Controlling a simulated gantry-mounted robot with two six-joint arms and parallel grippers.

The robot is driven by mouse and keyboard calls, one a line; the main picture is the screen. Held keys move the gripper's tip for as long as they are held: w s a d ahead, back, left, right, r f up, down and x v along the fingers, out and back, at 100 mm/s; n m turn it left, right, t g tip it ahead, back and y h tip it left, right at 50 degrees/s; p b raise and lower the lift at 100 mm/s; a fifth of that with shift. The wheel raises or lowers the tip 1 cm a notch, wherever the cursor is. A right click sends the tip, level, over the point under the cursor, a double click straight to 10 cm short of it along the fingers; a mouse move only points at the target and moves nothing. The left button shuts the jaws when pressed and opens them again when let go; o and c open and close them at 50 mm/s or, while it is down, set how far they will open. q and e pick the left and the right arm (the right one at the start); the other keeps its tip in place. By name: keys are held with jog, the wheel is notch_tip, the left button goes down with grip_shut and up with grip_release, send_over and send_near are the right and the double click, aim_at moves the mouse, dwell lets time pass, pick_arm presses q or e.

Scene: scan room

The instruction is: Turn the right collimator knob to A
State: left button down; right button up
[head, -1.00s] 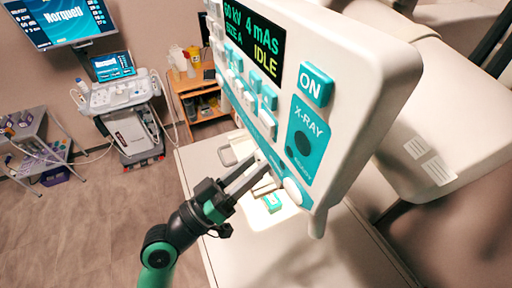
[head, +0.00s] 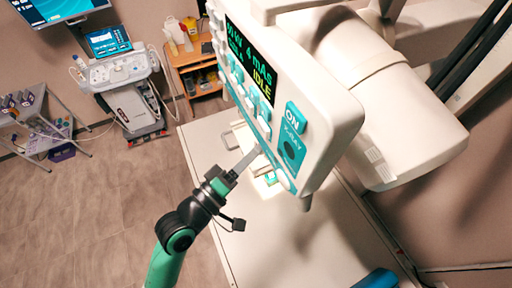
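The white control panel (head: 335,118) of the X-ray head hangs tilted at the upper middle. Its display (head: 250,62) shows a kV line, 4 mAs and IDLE; the small size line is hard to read. A round white knob (head: 284,180) sits at the panel's lower edge, below the X-RAY label; I cannot read its markings. My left gripper (head: 249,160) comes from the lower left, with its fingertips close to the panel's lower edge. I cannot tell whether it touches a knob, and the finger gap is not clear. My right gripper is not in view.
A pale table (head: 280,240) lies below the panel. Teal ON button (head: 295,117) and other buttons cover the panel face. A white tube arm (head: 400,110) is behind it. An ultrasound cart (head: 125,85), wooden shelf (head: 190,65) and grey trolley (head: 40,120) stand farther off.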

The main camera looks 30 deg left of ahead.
pick_arm(q)
jog(key=shift+n, duration=0.3)
jog(key=shift+c, duration=2)
grip_release()
jog(key=b+v, duration=0.1)
jog(key=v, duration=1)
jog(key=shift+s, duration=0.25)
jog(key=shift+a+r, duration=0.1)
